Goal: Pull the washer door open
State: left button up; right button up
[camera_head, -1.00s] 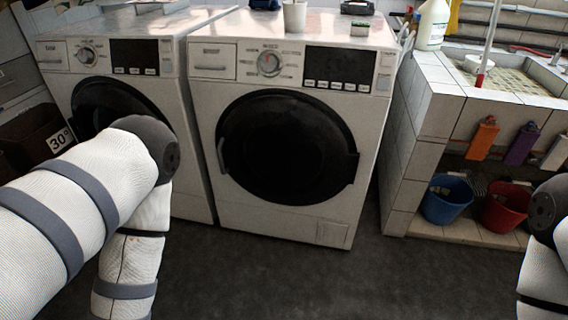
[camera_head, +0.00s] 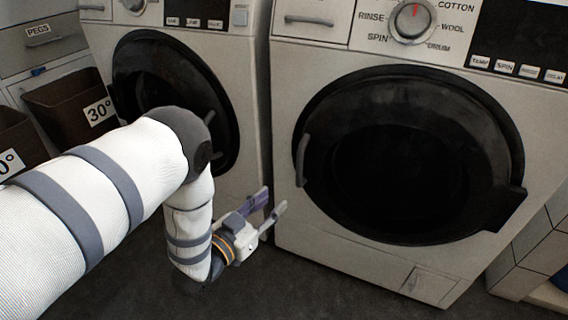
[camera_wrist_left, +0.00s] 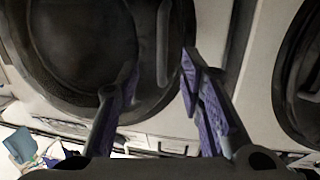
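Two white washers with round black doors stand side by side. The right washer's door (camera_head: 410,160) is shut, with a grey handle (camera_head: 301,160) upright on its left edge. My left gripper (camera_head: 273,203) is open and empty, low in front of the washers, below and left of that handle and apart from it. In the left wrist view, its purple-padded fingers (camera_wrist_left: 158,85) are spread and the door handle (camera_wrist_left: 163,45) shows beyond them. The left washer's door (camera_head: 165,80) is also shut and partly hidden by my left arm. My right gripper is not in view.
Dark bins with 30° labels (camera_head: 80,105) and grey drawers (camera_head: 40,35) stand at the far left. A tiled block (camera_head: 535,250) is at the lower right. The dark floor (camera_head: 330,290) in front of the right washer is clear.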

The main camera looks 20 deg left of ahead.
aim_at(297, 169)
pick_arm(q)
jog(key=shift+t, duration=0.5)
jog(key=b+x, duration=0.1)
jog(key=x, duration=0.3)
jog(key=r+b+x, duration=0.1)
jog(key=x, duration=0.3)
jog(key=b+x, duration=0.1)
jog(key=x, duration=0.3)
jog(key=shift+w+r, duration=0.2)
jog(key=shift+w, duration=0.05)
jog(key=shift+w+r, duration=0.1)
jog(key=shift+w, duration=0.4)
grip_shut()
